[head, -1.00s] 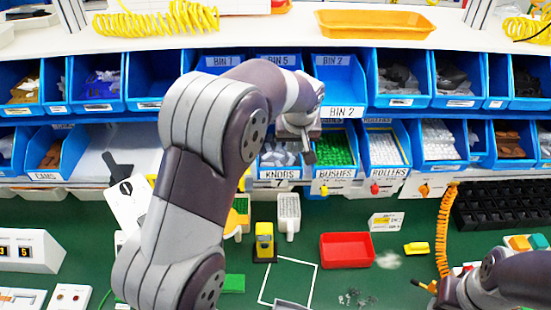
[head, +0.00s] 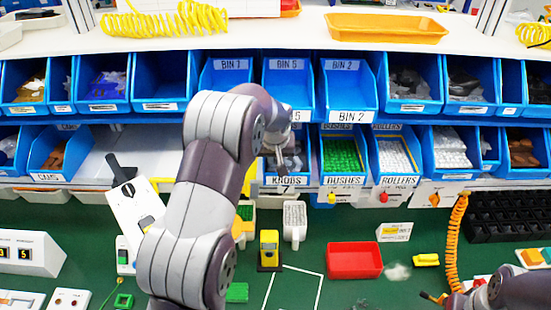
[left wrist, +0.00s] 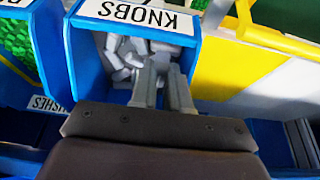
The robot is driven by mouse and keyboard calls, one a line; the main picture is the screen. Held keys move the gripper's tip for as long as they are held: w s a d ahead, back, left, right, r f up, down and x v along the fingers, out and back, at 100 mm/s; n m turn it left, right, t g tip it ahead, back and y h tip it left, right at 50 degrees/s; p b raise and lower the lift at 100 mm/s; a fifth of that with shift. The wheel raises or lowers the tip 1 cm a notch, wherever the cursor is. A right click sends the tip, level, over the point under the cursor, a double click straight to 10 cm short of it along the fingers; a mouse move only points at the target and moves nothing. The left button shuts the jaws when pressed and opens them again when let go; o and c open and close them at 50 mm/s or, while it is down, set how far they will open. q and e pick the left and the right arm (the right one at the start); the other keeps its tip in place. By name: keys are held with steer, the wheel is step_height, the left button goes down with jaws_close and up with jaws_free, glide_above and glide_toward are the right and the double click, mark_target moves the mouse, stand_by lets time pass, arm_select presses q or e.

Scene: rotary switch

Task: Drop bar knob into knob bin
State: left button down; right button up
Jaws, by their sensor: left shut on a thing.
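The knob bin (head: 287,181) is a blue open bin labelled KNOBS in the lower row, and its blue wall and label also show in the left wrist view (left wrist: 85,70). Several grey knobs lie inside it (left wrist: 118,58). My left gripper (head: 278,160) is over the bin's opening, with its fingers pointing down into it. In the left wrist view, its two grey fingers (left wrist: 162,75) are close together, shut on the bar knob. The knob is hard to tell from the grey pieces behind it. My right gripper (head: 438,298) is at the lower right, its fingers unclear.
The BUSHES bin (head: 344,183) and ROLLERS bin (head: 396,182) stand right of the knob bin. The BIN 5 bin (head: 289,90) is above. A red tray (head: 354,260) and a yellow device (head: 269,250) sit on the green bench. My left arm hides part of the bench.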

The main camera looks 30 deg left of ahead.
arm_select(q)
steer(key=shift+s+d+f+b, duration=0.1)
steer(key=shift+f+b, duration=0.3)
steer(key=shift+f, duration=0.15)
steer(key=c, duration=1.1)
jaws_free()
steer(key=shift+r, duration=0.1)
